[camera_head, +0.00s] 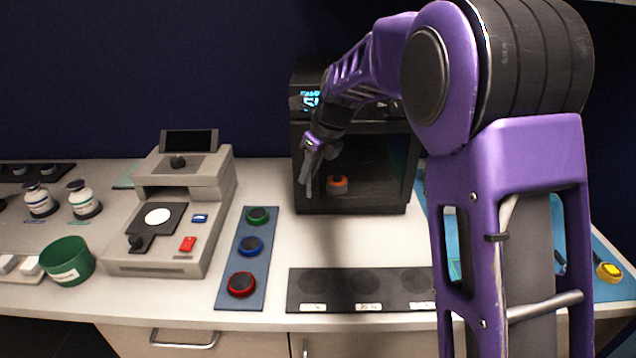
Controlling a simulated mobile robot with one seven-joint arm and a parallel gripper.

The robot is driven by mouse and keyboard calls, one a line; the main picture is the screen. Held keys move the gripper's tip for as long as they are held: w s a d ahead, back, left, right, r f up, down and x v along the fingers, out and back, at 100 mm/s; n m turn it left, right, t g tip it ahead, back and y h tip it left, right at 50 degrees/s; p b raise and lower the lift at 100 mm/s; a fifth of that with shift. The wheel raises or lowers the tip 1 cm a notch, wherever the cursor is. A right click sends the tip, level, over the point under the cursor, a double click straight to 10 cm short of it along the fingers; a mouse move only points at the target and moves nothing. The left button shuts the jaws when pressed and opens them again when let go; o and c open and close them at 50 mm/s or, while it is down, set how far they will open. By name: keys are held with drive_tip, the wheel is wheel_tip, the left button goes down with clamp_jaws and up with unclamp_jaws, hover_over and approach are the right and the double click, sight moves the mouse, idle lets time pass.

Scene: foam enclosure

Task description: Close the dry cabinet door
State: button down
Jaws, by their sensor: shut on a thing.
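The dry cabinet (308,75) is a black box with a lit blue display, standing at the back centre of the bench. Its dark front shows the inside, where a small orange-topped item (338,184) sits. I cannot tell how far the door stands open, as dark glass and dark interior blend together. My gripper (307,183) is at the left front edge of the cabinet, fingers pointing down, shut on what appears to be the door's handle. The grip itself is small and dark. My purple arm hides the cabinet's upper right.
A grey instrument (205,240) stands left of the cabinet. A blue strip with green, blue and red round items (241,285) and a black labelled mat (320,303) lie in front. A green cup (66,262) and capped bottles (83,200) are at left. White bench is bare between.

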drive_tip(key=shift+w+a, duration=0.2)
drive_tip(key=shift+w, duration=0.3)
drive_tip(key=shift+w+a, duration=0.15)
drive_tip(key=shift+w, duration=0.35)
drive_tip(key=shift+w+r, duration=0.1)
drive_tip(key=shift+w+r, duration=0.1)
drive_tip(key=c, duration=0.9)
unclamp_jaws()
drive_tip(key=shift+w+a, duration=0.1)
drive_tip(key=shift+a, duration=0.05)
drive_tip(key=shift+d, duration=0.2)
drive_tip(key=v, duration=1.7)
drive_tip(key=shift+a, duration=0.1)
